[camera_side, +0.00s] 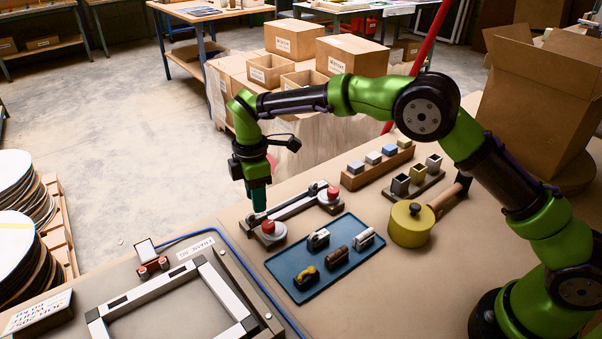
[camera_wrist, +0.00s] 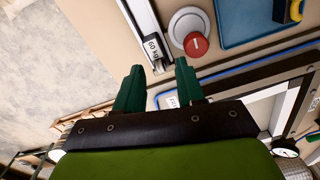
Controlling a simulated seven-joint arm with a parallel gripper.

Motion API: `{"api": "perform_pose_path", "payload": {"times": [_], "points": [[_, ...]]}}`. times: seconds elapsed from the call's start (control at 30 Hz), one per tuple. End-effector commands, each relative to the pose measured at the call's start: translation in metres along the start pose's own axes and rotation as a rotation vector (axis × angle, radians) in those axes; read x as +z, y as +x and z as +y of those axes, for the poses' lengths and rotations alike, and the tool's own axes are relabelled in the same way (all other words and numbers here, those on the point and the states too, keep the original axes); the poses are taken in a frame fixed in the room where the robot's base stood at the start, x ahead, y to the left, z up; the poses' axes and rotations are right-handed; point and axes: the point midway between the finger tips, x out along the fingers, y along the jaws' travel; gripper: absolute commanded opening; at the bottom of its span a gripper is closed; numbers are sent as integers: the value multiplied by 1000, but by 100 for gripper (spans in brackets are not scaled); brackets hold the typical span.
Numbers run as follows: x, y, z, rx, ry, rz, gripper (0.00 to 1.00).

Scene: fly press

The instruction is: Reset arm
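My gripper (camera_side: 259,207) points down over the near left end of a dark bar assembly, close to its left red knob (camera_side: 268,227). In the wrist view my gripper (camera_wrist: 158,65) has its two green fingers apart, with nothing between them. The bar (camera_side: 300,208) lies on the bench with a second red knob (camera_side: 333,193) at its far end. The wrist view shows a red knob on a pale round base (camera_wrist: 195,44) ahead of the fingers, beside a block labelled "60 kg" (camera_wrist: 155,48). Contact with the bar cannot be told.
A blue tray (camera_side: 290,289) with several small metal parts lies right of the bar. A yellow pot-like container (camera_side: 411,223) and wooden part racks (camera_side: 377,165) stand behind it. A pale rectangular frame (camera_side: 122,299) and a blue cable (camera_side: 237,252) are at the front left.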

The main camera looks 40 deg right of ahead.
Motion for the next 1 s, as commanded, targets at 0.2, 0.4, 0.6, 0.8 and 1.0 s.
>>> {"api": "perform_pose_path", "payload": {"times": [0.2, 0.4, 0.6, 0.8, 1.0], "points": [[30, -28, -27, 2, 371, 49, 38], [75, -76, -60, 24, 735, 141, 38], [129, -120, -110, 44, 1109, 274, 38], [179, -143, -168, 59, 1416, 427, 38], [215, -149, -217, 90, 1600, 584, 38]]}}
